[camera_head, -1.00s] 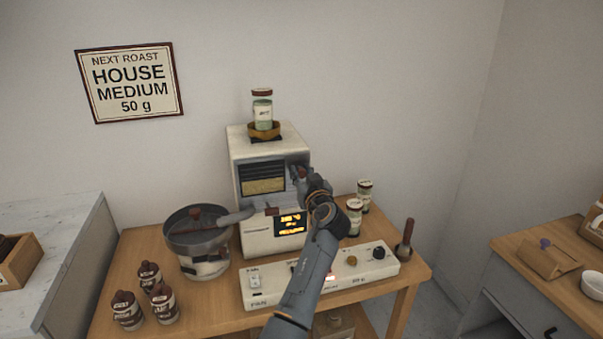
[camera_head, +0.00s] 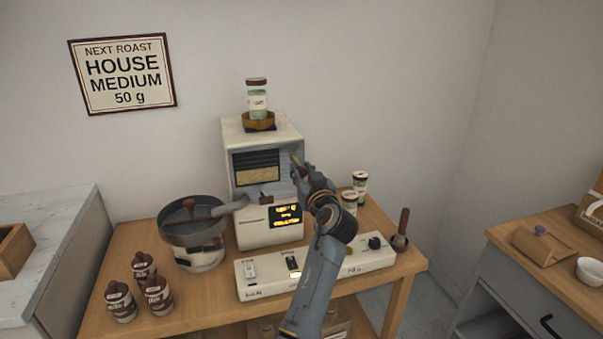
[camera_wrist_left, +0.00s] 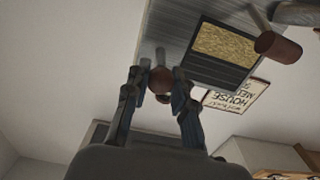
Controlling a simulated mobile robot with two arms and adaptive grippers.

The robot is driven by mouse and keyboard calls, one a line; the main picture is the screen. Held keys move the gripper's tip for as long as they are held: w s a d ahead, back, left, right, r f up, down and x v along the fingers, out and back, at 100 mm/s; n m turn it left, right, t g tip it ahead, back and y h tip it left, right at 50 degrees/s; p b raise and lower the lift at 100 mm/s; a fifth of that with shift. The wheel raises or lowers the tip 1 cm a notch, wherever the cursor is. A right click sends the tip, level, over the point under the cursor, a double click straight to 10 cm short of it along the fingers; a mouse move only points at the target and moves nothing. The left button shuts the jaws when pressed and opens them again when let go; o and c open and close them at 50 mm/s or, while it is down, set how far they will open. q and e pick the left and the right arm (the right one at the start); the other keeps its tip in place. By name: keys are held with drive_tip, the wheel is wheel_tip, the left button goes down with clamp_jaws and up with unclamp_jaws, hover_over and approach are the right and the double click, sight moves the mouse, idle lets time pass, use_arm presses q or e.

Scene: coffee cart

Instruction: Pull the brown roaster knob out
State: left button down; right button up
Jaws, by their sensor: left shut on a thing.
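The cream roaster (camera_head: 235,182) stands on the wooden cart, with a dark window of tan beans in its front. The brown roaster knob (camera_wrist_left: 160,79) sits at the end of a short grey rod that comes out of the roaster's front. My left gripper (camera_wrist_left: 160,82) is shut on the knob, with one finger at each side of it. In the head view my left gripper (camera_head: 299,165) is at the right of the roaster's front, and it and my arm largely hide the knob. I cannot tell how far out the knob stands. My right gripper is not in view.
A brown-handled lever (camera_wrist_left: 278,47) shows beside the bean window. A cooling pan (camera_head: 190,225) stands left of the roaster. A switch panel (camera_head: 350,266) lies in front, below my arm. Several dark bottles (camera_head: 157,296) stand at front left; jars (camera_head: 360,186) stand at right.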

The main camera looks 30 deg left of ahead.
sight(303, 169)
use_arm(q)
drive_tip(key=c, duration=1.1)
unclamp_jaws()
drive_tip(key=shift+d, duration=0.15)
wheel_tip(303, 169, up, 10)
drive_tip(key=shift+r, duration=0.1)
